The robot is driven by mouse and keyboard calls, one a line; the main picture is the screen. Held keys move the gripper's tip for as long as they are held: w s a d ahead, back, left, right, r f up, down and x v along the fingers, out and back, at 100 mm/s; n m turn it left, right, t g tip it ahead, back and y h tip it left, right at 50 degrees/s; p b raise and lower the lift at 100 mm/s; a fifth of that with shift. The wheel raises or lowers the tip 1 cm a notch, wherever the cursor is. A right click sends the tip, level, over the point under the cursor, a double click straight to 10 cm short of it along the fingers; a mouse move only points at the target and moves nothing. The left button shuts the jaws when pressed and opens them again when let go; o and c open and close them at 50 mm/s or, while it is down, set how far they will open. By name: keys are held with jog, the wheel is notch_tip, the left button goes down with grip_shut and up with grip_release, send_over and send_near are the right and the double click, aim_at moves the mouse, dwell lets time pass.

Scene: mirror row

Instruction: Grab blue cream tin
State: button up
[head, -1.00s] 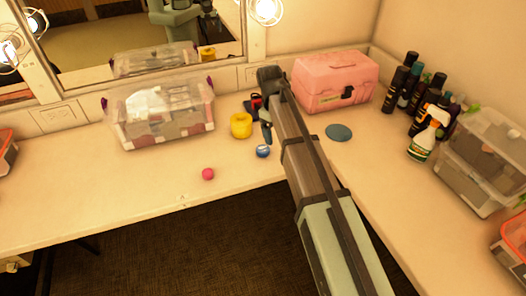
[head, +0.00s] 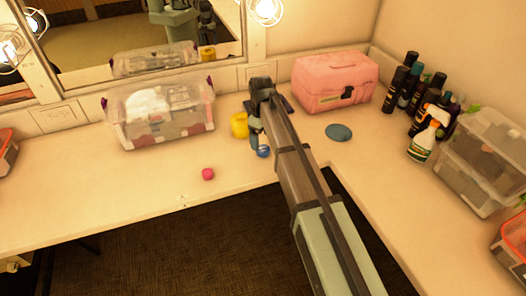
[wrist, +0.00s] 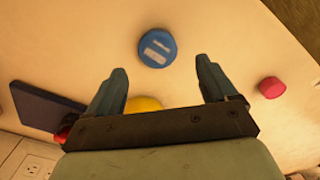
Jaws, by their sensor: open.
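The blue cream tin (head: 263,152) is small and round and sits on the counter near its front edge, partly beside my gripper in the head view. In the wrist view the blue tin (wrist: 157,47) shows a white label and lies just beyond the gap between the fingertips. My gripper (wrist: 160,72) is open and empty, with one finger on each side of that gap. In the head view my gripper (head: 257,138) is over the counter just behind and left of the tin. The tin appears apart from both fingers.
A yellow roll (head: 239,125) is close beside my gripper, partly hidden. A small pink round item (head: 208,174) lies to the left. A pink case (head: 335,82), a flat teal disc (head: 339,132) and bottles (head: 420,95) stand right. A clear bin (head: 160,112) is at left.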

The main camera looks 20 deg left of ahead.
aim_at(262, 148)
jog(key=shift+f, duration=2.65)
jog(key=shift+w, duration=0.1)
jog(key=c, duration=1.1)
